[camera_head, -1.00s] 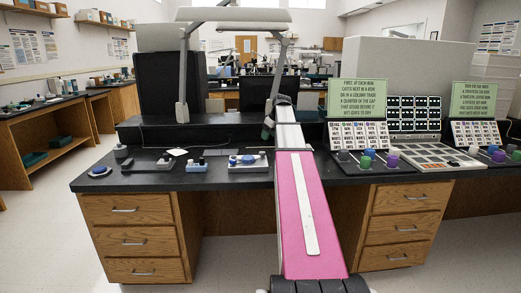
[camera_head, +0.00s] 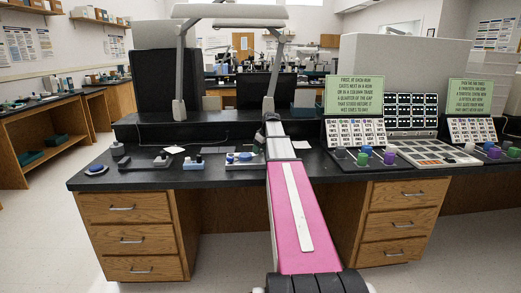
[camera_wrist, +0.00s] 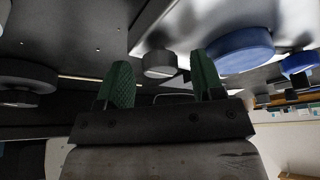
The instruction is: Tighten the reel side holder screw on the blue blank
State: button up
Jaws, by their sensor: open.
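My gripper (camera_wrist: 161,82) shows two dark green fingers, open with a clear gap and nothing held. In the wrist view a small grey round knob (camera_wrist: 160,64), possibly the holder screw, lies beyond the gap between the fingertips, apparently not gripped. A blue disc (camera_wrist: 237,50), likely the blue blank, sits beside it on a pale holder plate (camera_wrist: 150,35), partly behind the right finger. In the head view my gripper (camera_head: 260,139) is small and dark, just above the right end of the blue-and-white holder (camera_head: 240,165) on the black bench. The screw cannot be made out there.
Other small fixtures (camera_head: 194,164) and a blue round piece (camera_head: 96,169) lie to the left on the bench (camera_head: 225,178). Lamp posts (camera_head: 180,75) stand behind. Sign boards (camera_head: 353,99) and coloured knobs (camera_head: 388,157) are at the right. A dark round part (camera_wrist: 22,80) is left in the wrist view.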

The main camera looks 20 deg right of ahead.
jog(key=shift+c, duration=0.3)
jog(key=c, duration=0.9)
jog(key=shift+o, duration=0.2)
jog(key=m, duration=0.1)
jog(key=m+h, duration=0.1)
jog(key=m, duration=0.1)
jog(key=m+h, duration=0.1)
jog(key=m, duration=0.1)
jog(key=shift+a+t, duration=0.25)
jog(key=shift+t, duration=0.15)
jog(key=m+h, duration=0.1)
jog(key=m, duration=0.2)
jog(key=m+h, duration=0.1)
jog(key=m, duration=0.2)
jog(key=shift+a, duration=0.15)
jog(key=m+g+h, duration=0.1)
jog(key=m, duration=0.4)
jog(key=shift+w+a+g+h, duration=0.1)
jog(key=shift+w+g+h, duration=0.1)
jog(key=shift+g+h, duration=0.2)
jog(key=m+g, duration=0.1)
jog(key=m, duration=0.2)
jog(key=m+g, duration=0.1)
jog(key=m, duration=0.1)
jog(key=shift+m+h, duration=0.4)
jog(key=shift+a, duration=0.1)
